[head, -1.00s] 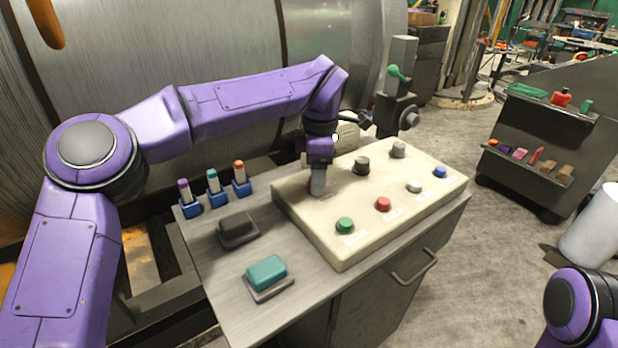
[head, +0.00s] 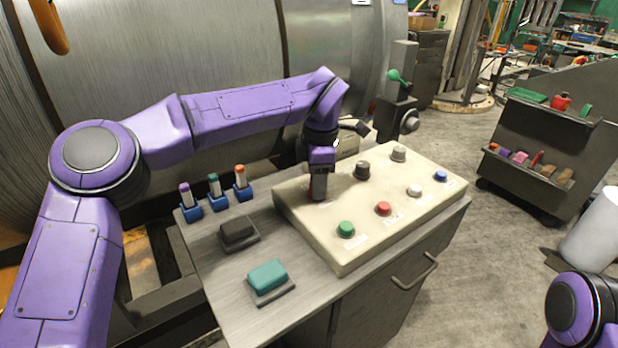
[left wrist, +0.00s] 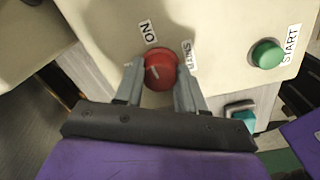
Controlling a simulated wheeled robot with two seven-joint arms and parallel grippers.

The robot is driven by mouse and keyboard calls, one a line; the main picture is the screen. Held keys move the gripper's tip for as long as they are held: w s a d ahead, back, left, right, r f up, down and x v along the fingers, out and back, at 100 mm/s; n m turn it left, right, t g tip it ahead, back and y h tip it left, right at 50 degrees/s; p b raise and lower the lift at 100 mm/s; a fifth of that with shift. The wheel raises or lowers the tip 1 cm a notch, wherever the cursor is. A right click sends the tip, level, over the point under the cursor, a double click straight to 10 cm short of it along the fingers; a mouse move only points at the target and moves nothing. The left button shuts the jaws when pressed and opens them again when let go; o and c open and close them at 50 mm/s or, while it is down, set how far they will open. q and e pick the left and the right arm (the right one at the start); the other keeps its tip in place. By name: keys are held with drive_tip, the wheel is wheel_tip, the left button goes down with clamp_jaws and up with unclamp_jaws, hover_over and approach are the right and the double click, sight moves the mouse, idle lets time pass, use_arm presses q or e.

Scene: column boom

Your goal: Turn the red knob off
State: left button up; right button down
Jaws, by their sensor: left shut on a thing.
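In the head view my left gripper (head: 318,192) points down at the panel's left back part and hides the knob. My right arm shows only at the lower right edge; its gripper is out of view.
The panel also bears a green button (head: 345,229), a red button (head: 383,208), a white button (head: 414,190), a blue button (head: 440,175) and two dark or grey knobs (head: 362,169). Left of it are a teal block (head: 267,275), a dark block (head: 237,230) and small blue-based switches (head: 216,199).

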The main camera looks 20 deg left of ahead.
use_arm(q)
drive_tip(key=n+p, duration=0.1)
drive_tip(key=n, duration=0.6)
drive_tip(key=shift+n+p, duration=0.4)
drive_tip(key=n, duration=0.4)
drive_tip(key=n+b, duration=0.1)
drive_tip(key=n, duration=0.4)
drive_tip(key=shift+w+b, duration=0.1)
drive_tip(key=shift+b, duration=0.2)
drive_tip(key=shift+a, duration=0.1)
drive_tip(key=o, duration=1.1)
drive_tip(key=shift+c, duration=0.2)
drive_tip(key=shift+a+g, duration=0.15)
drive_tip(key=shift+g, duration=0.15)
